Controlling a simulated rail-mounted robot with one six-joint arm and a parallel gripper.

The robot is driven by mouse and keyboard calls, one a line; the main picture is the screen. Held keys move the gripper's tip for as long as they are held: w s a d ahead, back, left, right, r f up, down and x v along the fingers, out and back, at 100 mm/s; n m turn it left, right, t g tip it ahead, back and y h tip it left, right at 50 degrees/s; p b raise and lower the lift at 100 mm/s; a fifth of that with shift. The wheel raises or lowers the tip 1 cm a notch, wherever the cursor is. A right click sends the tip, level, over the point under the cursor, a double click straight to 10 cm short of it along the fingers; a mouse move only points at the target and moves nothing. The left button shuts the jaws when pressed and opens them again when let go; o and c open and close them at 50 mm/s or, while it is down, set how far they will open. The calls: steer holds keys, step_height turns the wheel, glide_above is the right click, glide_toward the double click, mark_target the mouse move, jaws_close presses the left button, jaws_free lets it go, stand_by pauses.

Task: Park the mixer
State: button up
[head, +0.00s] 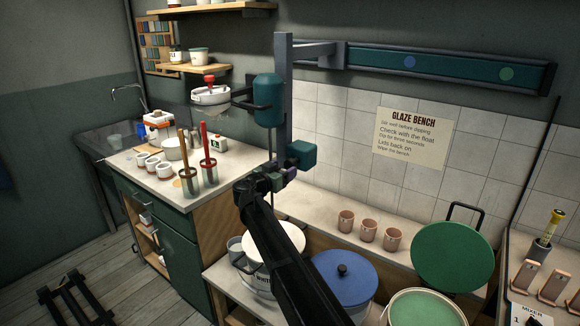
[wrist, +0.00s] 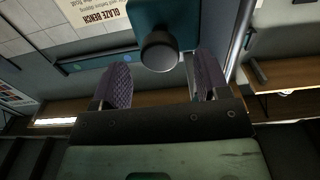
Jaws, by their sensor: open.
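The mixer has a teal motor (head: 268,100) on a grey upright post (head: 283,75), joined by an arm to the left part of the wall rail (head: 455,70). The rail carries a blue dot (head: 409,61) and a green dot (head: 506,73). A teal block (head: 301,154) sits low on the post; in the wrist view it shows a round dark knob (wrist: 160,52). My gripper (head: 285,173) is open beside this block. In the wrist view its two purple fingers (wrist: 161,78) stand apart on either side of the knob. I cannot tell whether they touch it.
Below stand a white bucket (head: 257,280), a blue-lidded bucket (head: 343,280) and an open green bucket (head: 425,309). A green lid (head: 452,255) leans behind them. Three clay cups (head: 369,230) stand on the ledge. Brushes in metal pots (head: 208,176) stand on the left counter.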

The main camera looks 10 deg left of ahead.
mark_target(288, 166)
steer(key=x, duration=0.4)
steer(key=shift+w, duration=0.15)
